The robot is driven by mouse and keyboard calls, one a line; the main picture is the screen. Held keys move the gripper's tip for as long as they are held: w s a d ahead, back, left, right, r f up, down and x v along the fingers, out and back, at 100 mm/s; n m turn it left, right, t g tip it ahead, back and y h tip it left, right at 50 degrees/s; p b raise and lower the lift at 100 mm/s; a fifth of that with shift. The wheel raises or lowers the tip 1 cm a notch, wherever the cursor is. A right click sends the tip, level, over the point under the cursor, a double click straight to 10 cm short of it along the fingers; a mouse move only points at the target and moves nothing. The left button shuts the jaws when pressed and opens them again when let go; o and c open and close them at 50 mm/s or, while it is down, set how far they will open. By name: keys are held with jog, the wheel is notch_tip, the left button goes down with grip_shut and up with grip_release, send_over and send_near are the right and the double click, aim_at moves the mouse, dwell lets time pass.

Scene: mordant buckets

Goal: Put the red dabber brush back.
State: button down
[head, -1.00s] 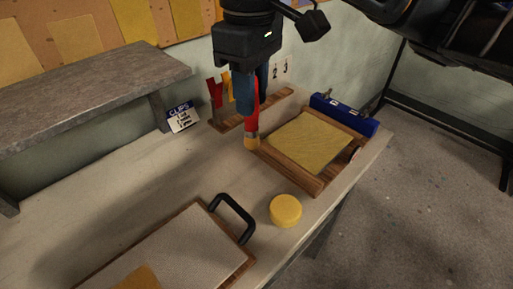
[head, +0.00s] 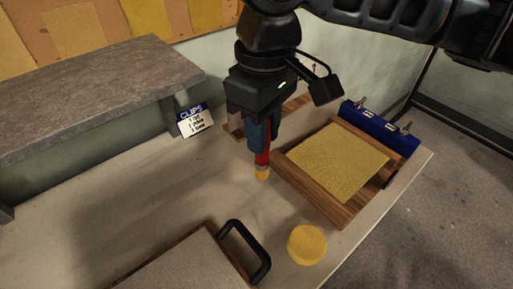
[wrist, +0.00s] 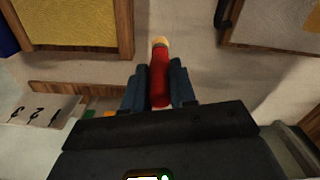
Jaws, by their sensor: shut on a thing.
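The red dabber brush (head: 262,158) hangs upright from my gripper (head: 262,138), with its yellowish tip pointing down above the bench. In the wrist view the red brush (wrist: 159,82) lies between the two blue-grey fingers of my gripper (wrist: 160,88), which are shut on it. A wooden rack strip (head: 297,104) lies behind my gripper, mostly hidden by it in the head view.
A wooden frame with a yellow sheet (head: 345,210) stands right of the brush, with a blue clip bar (head: 380,128) behind it. A round yellow pot (head: 307,244) and a black-handled board (head: 190,262) are nearer. A CLIPS card (head: 195,122) stands left. Bare bench lies left of my gripper.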

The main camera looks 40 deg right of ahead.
aim_at(256, 166)
jog(key=shift+w+a+f, duration=0.3)
jog(key=shift+a+f, duration=0.1)
jog(key=shift+a, duration=0.05)
jog(key=shift+f, duration=1.95)
jog(key=shift+f, duration=0.1)
jog(key=c, duration=0.9)
grip_release()
notch_tip(256, 166, up, 12)
jog(key=shift+r, duration=0.15)
